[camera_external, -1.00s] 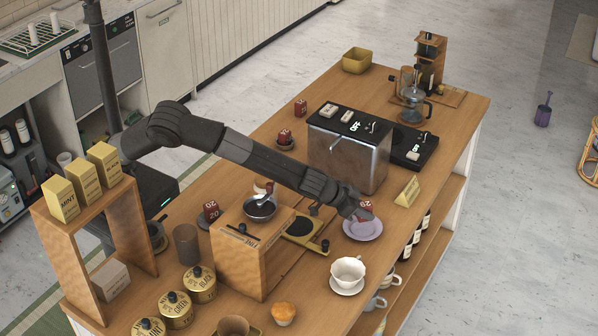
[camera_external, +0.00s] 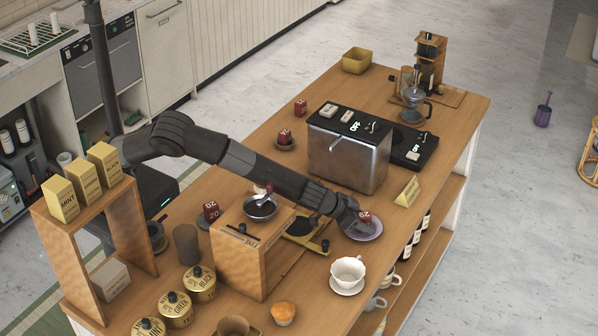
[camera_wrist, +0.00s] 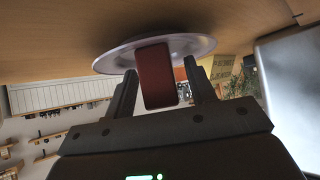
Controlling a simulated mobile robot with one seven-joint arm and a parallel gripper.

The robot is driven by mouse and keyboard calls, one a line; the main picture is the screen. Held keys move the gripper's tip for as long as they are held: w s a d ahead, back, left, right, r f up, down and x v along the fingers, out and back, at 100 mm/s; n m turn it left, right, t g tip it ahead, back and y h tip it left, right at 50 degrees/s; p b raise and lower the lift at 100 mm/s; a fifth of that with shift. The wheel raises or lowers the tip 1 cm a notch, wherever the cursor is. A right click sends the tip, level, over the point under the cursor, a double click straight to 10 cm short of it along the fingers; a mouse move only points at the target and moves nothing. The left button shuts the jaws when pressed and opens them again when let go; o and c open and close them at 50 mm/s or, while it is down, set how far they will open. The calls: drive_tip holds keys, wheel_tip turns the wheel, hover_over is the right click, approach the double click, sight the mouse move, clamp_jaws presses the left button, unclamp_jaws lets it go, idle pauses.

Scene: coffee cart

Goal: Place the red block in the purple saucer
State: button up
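The red block (camera_external: 365,217) with a white number stands in the purple saucer (camera_external: 377,232) near the right edge of the cart top. In the wrist view the picture is upside down, with the block (camera_wrist: 156,78) against the inside of the saucer (camera_wrist: 118,62). My gripper (camera_external: 356,222) is low over the left side of the saucer. Its fingers (camera_wrist: 160,82) are apart on either side of the block, with a visible gap at the right finger. The left finger is close to the block; contact there is hard to tell. The block's far side is hidden.
A white cup (camera_external: 348,270) on a saucer stands just in front. A wooden box with a metal bowl (camera_external: 260,206) is left, under my forearm. A metal machine (camera_external: 350,150) stands behind. A yellow sign (camera_external: 407,192) is right of it. Other red blocks (camera_external: 211,210) stand further left and back.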

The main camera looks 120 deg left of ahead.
drive_tip(key=shift+s+d+r, duration=0.15)
drive_tip(key=shift+r, duration=0.2)
drive_tip(key=v, duration=1.1)
drive_tip(key=shift+s, duration=0.2)
drive_tip(key=s+d+r+m+h, duration=0.15)
drive_tip(key=s+d+r, duration=0.25)
drive_tip(key=s, duration=0.5)
drive_tip(key=s+d+r+m+g+h, duration=0.1)
drive_tip(key=s+d+r+h, duration=0.2)
drive_tip(key=s, duration=0.5)
drive_tip(key=s+d+r+m+h, duration=0.1)
drive_tip(key=s+d+r, duration=0.35)
drive_tip(key=s, duration=0.45)
drive_tip(key=s+d+m, duration=0.2)
drive_tip(key=s+d, duration=0.2)
drive_tip(key=s, duration=0.6)
drive_tip(key=s+d+m+h, duration=0.1)
drive_tip(key=s+d+m, duration=0.2)
drive_tip(key=s, duration=0.7)
drive_tip(key=shift+d+r, duration=0.4)
drive_tip(key=shift+d, duration=0.15)
